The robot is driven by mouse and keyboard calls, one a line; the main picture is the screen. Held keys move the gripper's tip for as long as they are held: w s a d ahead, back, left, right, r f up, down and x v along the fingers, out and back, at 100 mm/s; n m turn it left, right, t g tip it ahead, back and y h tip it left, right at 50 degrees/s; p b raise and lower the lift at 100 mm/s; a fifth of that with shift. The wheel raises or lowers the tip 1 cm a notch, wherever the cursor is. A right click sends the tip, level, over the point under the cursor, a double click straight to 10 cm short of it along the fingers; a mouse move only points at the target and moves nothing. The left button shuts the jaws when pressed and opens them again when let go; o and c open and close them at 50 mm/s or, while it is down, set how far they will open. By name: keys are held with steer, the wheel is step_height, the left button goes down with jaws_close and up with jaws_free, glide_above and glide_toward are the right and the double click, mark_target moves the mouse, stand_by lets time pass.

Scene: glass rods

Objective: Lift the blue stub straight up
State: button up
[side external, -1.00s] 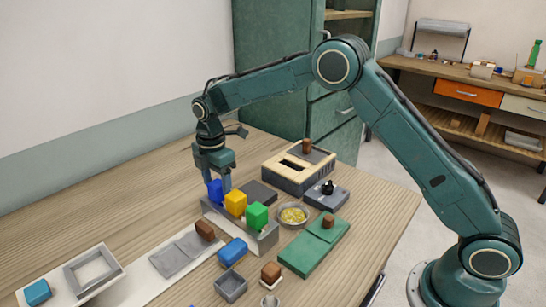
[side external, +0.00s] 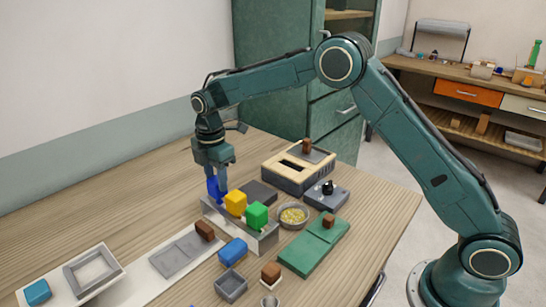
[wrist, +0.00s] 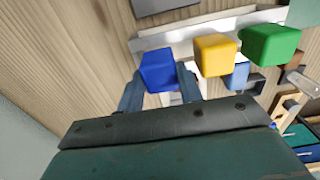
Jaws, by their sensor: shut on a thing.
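The blue stub (side external: 213,187) is at the left end of the grey rack (side external: 241,238), beside a yellow stub (side external: 235,203) and a green stub (side external: 257,216). My gripper (side external: 214,178) is above the rack, shut on the blue stub. In the wrist view the blue stub (wrist: 158,69) sits between my two fingers (wrist: 159,92), with the yellow stub (wrist: 215,54) and green stub (wrist: 269,45) to its right. Part of the blue stub is hidden by the fingers in the side view. Whether its lower end is clear of the rack I cannot tell.
A blue block (side external: 233,251) and an open grey box (side external: 230,285) lie in front of the rack. A bowl of yellow pieces (side external: 293,216) and a green board (side external: 313,248) are to its right. A slotted box (side external: 297,170) stands behind.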

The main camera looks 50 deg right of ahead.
step_height(320, 180, up, 19)
steer(key=shift+f, duration=0.15)
stand_by(0.4)
